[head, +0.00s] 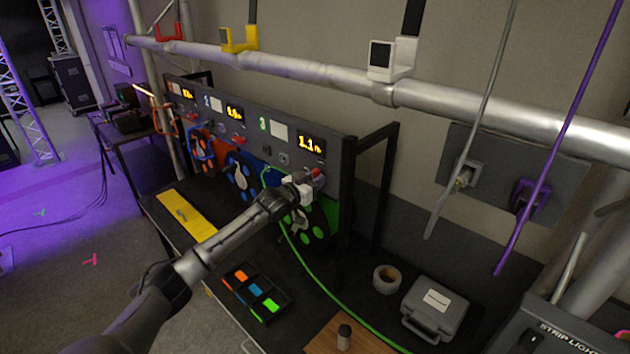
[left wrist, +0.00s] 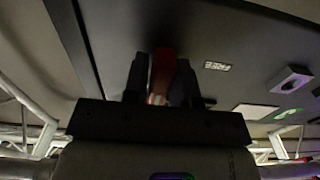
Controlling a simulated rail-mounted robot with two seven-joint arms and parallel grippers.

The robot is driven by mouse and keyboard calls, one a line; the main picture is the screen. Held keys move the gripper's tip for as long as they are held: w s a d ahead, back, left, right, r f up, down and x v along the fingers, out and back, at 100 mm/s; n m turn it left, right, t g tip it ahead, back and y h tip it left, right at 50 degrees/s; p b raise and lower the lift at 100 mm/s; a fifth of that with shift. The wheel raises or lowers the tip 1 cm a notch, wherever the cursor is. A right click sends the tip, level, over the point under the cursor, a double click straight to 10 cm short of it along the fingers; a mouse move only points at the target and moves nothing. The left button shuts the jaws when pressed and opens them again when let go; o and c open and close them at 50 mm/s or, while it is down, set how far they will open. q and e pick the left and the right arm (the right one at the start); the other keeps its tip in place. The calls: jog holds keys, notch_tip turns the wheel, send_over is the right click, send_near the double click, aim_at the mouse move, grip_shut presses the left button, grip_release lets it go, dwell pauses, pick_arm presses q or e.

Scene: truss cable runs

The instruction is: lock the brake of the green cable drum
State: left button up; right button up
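The green cable drum (head: 322,222) hangs under the third bay of the grey panel, partly hidden by my left gripper. Its green cable (head: 318,277) runs down over the bench. A red brake handle (head: 317,174) shows just beyond my left gripper (head: 309,184), at the panel's lower right. In the left wrist view the red handle (left wrist: 163,72) fills the narrow gap between the dark fingers (left wrist: 162,85), which look closed on it. The handle's base is hidden. My right gripper is not in view.
The blue drum (head: 240,176) and an orange one (head: 202,150) sit to the left along the panel. A tray of coloured pieces (head: 236,298), a tape roll (head: 386,279) and a grey case (head: 434,309) lie on the bench. A black post (head: 347,200) stands right of the drum.

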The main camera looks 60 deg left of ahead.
pick_arm(q)
jog(key=o, duration=0.3)
jog(key=shift+o, duration=0.2)
jog(key=b+v, duration=0.1)
jog(key=v, duration=1.2)
jog(key=shift+s+b, duration=0.35)
jog(key=shift+s, duration=0.05)
dwell(0.3)
